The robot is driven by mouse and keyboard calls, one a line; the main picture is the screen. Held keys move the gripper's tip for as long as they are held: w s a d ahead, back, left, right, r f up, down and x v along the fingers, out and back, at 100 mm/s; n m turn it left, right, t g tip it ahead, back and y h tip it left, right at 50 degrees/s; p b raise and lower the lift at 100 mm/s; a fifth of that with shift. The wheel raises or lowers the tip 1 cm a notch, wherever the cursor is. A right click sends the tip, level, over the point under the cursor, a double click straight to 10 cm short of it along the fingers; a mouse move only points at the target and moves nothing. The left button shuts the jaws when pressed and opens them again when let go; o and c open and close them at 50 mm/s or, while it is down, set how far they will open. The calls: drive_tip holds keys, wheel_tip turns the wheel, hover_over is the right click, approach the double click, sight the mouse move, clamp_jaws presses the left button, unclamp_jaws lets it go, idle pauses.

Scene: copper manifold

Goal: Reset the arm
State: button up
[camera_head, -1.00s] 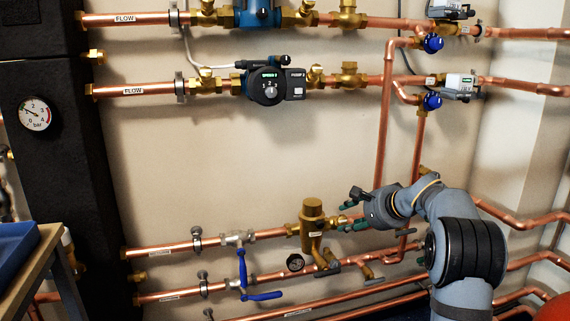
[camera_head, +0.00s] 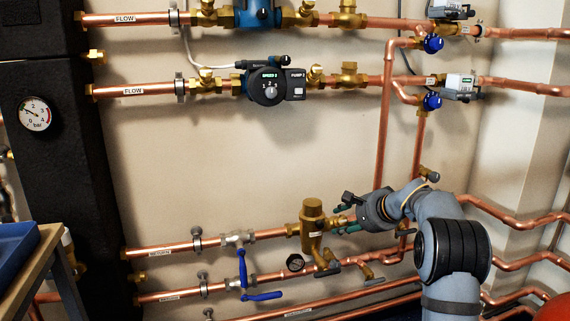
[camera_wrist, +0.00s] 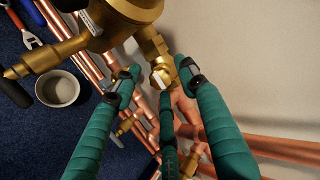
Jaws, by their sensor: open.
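My gripper (camera_head: 343,213) is in the lower right of the head view, pointing left toward the brass air separator (camera_head: 312,226) on the lower pipes. In the wrist view my gripper (camera_wrist: 160,100) shows green padded fingers spread apart, with nothing held. The brass body (camera_wrist: 120,15) and a brass fitting (camera_wrist: 158,62) lie beyond the fingertips. I cannot tell from these views whether any finger touches them.
Copper pipes (camera_head: 275,276) run along the wall below and around my arm. Blue-handled valves (camera_head: 243,268) sit to the left. A pump (camera_head: 266,86) is above. A tray (camera_head: 18,243) stands at the lower left. In the wrist view a round cup (camera_wrist: 58,88) and tools (camera_wrist: 28,32) lie on dark blue.

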drive_tip(key=n+p, duration=0.1)
drive_tip(key=n, duration=0.1)
drive_tip(key=r+n+p, duration=0.1)
drive_tip(key=n, duration=0.1)
drive_tip(key=shift+s+r, duration=0.1)
drive_tip(key=shift+r, duration=0.05)
drive_tip(key=n+h+p, duration=0.1)
drive_tip(key=n, duration=0.3)
drive_tip(key=shift+a+g+p, duration=0.1)
drive_tip(key=shift+g+p, duration=0.2)
drive_tip(key=shift+g, duration=0.1)
drive_tip(key=n+p, duration=0.1)
drive_tip(key=n, duration=0.3)
drive_tip(key=shift+a+h, duration=0.1)
drive_tip(key=shift+h, duration=0.3)
drive_tip(key=n+p, duration=0.2)
drive_tip(key=n, duration=0.1)
drive_tip(key=shift+n+h, duration=0.4)
drive_tip(key=shift+s+r+n, duration=0.1)
drive_tip(key=shift+s+n, duration=0.1)
drive_tip(key=shift+n, duration=0.4)
drive_tip(key=shift+p+v, duration=0.3)
drive_tip(key=shift+v, duration=1.5)
